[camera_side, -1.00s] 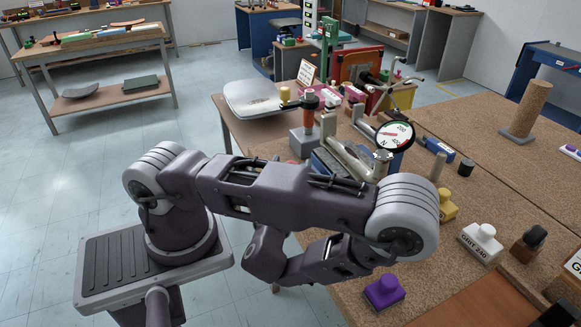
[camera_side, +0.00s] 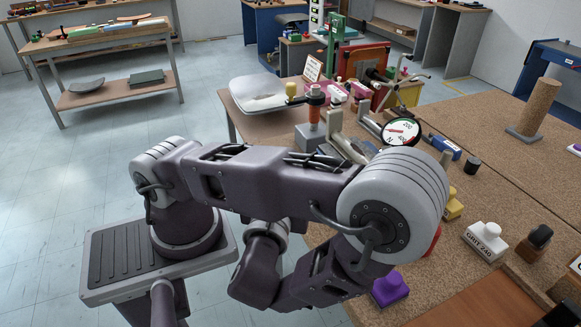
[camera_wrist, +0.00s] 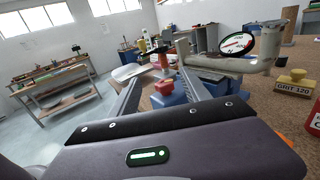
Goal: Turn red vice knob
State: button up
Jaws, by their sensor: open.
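A small red knob (camera_wrist: 165,87) sits on top of a blue block-shaped body (camera_wrist: 167,100), seemingly the vice, in the wrist view. My gripper (camera_wrist: 162,73) is open, with its two long grey fingers spread to the left and right of the knob in that view. Nothing is seen held between them. I cannot tell whether either finger touches the knob. In the side view my arm hides the gripper, the knob and most of the blue body.
A round dial gauge (camera_side: 401,132) stands on a grey metal tool on the cork bench. An orange-handled post (camera_side: 314,112) stands behind. A purple block (camera_side: 390,289), a white grit block (camera_side: 486,237) and a yellow block (camera_side: 453,205) lie nearer. Open floor is at left.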

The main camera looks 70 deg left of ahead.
jog(key=w+a+r+n+g+y, duration=0.2)
jog(key=w+n+g+y, duration=0.15)
jog(key=n+g, duration=0.5)
jog(key=shift+m+g, duration=0.75)
jog(key=shift+m, duration=0.1)
jog(key=a+f, duration=0.1)
jog(key=a, duration=0.1)
jog(key=a+f, duration=0.2)
jog(key=w+a+f, duration=0.1)
jog(key=a, duration=0.1)
jog(key=shift+a+f, duration=0.3)
jog(key=shift+f, duration=0.1)
grip_shut()
